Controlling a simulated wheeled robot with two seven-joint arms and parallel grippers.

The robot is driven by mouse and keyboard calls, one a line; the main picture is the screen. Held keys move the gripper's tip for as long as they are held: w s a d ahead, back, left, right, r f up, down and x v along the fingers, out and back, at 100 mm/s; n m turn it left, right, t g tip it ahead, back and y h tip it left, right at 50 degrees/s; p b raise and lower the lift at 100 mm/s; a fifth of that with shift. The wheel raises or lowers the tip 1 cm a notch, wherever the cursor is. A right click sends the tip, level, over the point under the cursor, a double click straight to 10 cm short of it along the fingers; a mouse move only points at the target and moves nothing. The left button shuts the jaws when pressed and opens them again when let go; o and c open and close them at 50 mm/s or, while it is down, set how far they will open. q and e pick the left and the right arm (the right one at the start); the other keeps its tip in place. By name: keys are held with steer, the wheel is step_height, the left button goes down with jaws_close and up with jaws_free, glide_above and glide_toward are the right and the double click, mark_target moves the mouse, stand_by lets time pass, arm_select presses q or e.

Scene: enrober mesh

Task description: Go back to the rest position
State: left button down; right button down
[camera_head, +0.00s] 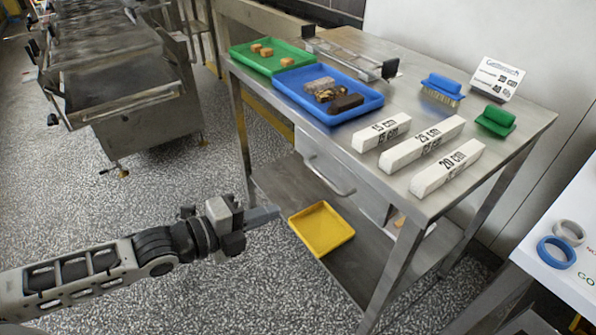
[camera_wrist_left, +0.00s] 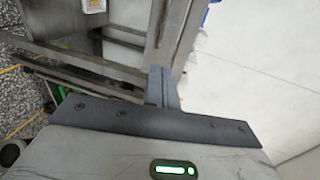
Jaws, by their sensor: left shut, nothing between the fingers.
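My left arm comes in from the left in the head view. Its gripper (camera_head: 264,215) is shut and empty, in front of the steel table (camera_head: 420,205) and below the level of its top. In the left wrist view the closed fingers (camera_wrist_left: 163,88) point at a table leg and the frame behind it, with nothing between them. My right gripper is not in view.
The table carries a green tray (camera_head: 241,60), a blue tray (camera_head: 369,107), three white labelled bars, two brushes and a sign (camera_head: 497,78). A yellow tray (camera_head: 321,229) lies on the lower shelf. A white surface with rings (camera_head: 556,252) stands at right.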

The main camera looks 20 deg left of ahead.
arm_select(q)
steer(key=s+d+f+n+g+y, duration=0.1)
steer(key=s+f+n, duration=0.4)
steer(key=n, duration=0.6)
steer(key=s+d+f+n+g+y, duration=0.1)
steer(key=s+d+f+n+y, duration=0.3)
steer(key=n, duration=0.7)
steer(key=shift+s+d+f+n, duration=0.4)
steer(key=shift+s+d+f, duration=0.25)
steer(key=shift+d+f, duration=0.2)
